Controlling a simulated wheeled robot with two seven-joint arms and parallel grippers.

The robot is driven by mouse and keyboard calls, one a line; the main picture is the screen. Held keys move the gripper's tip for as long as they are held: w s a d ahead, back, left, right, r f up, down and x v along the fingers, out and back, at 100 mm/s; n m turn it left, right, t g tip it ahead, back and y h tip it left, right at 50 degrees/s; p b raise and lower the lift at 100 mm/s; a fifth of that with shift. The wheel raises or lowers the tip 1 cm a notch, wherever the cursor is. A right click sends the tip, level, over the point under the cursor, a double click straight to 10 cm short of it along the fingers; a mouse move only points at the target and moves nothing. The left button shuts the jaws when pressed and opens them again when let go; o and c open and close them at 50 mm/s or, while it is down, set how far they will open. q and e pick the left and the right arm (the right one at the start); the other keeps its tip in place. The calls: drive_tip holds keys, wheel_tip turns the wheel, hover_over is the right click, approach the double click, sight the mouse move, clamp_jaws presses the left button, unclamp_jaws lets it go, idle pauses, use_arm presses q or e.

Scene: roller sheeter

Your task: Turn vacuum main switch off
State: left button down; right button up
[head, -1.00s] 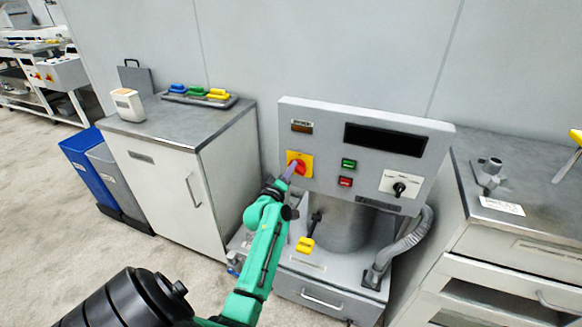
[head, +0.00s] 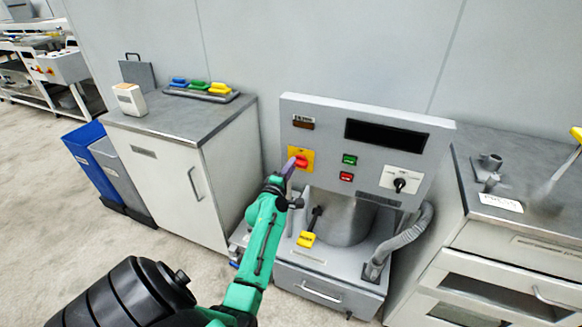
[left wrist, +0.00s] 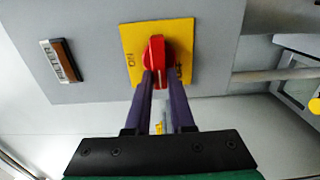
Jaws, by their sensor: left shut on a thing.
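The vacuum main switch is a red rotary handle (left wrist: 155,62) on a yellow plate (left wrist: 183,42), on the grey panel. In the head view the red handle (head: 301,160) and yellow plate (head: 293,153) are at the panel's left side. My left gripper (left wrist: 160,78) has its two purple fingers on either side of the handle's near end and is shut on it. In the head view the left gripper (head: 290,171) reaches up to the switch from below. The lettering beside the handle is partly hidden by the fingers. My right gripper is not in view.
The panel also carries a green button (head: 349,160), a red button (head: 346,177) and a black selector knob (head: 399,184). A yellow-handled lever (head: 306,239) and a grey hose (head: 404,241) are below. A cabinet (head: 168,165) stands left, a counter (head: 530,200) right.

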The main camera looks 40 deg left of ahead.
use_arm(q)
drive_tip(key=shift+f, duration=0.1)
drive_tip(key=c, duration=0.8)
unclamp_jaws()
drive_tip(key=b+v, duration=0.1)
drive_tip(key=v, duration=1.3)
drive_tip(key=shift+s+d+b, duration=0.15)
drive_tip(key=shift+s+b, duration=0.2)
